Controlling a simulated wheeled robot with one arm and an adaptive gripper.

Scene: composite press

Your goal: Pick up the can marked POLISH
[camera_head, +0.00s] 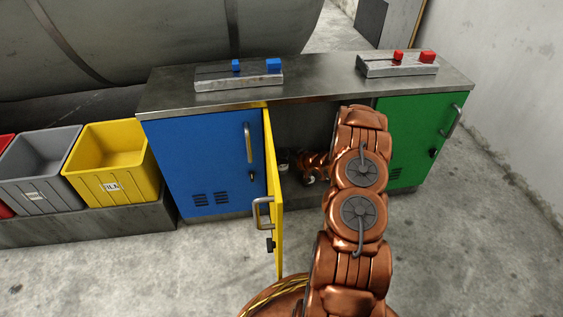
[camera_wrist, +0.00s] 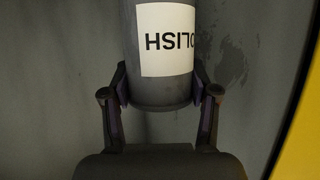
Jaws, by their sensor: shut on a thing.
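The can marked POLISH (camera_wrist: 160,88) is a grey cylinder with a white label in the wrist view. Its lettering appears upside down and is partly cut off at the right. My gripper (camera_wrist: 160,84) has a finger pressed on each side of the can, near the end closest to the palm. The can's far end is out of the frame. In the head view my arm reaches into the open middle compartment of the cabinet. The gripper and can there are small, shadowed and partly hidden by the yellow door (camera_head: 272,190).
The yellow door stands open just left of my arm; its edge also shows at the right of the wrist view (camera_wrist: 302,140). Blue (camera_head: 208,165) and green (camera_head: 415,140) closed doors flank the opening. A metal top (camera_head: 320,85) carries two control boxes. Bins (camera_head: 115,165) stand left.

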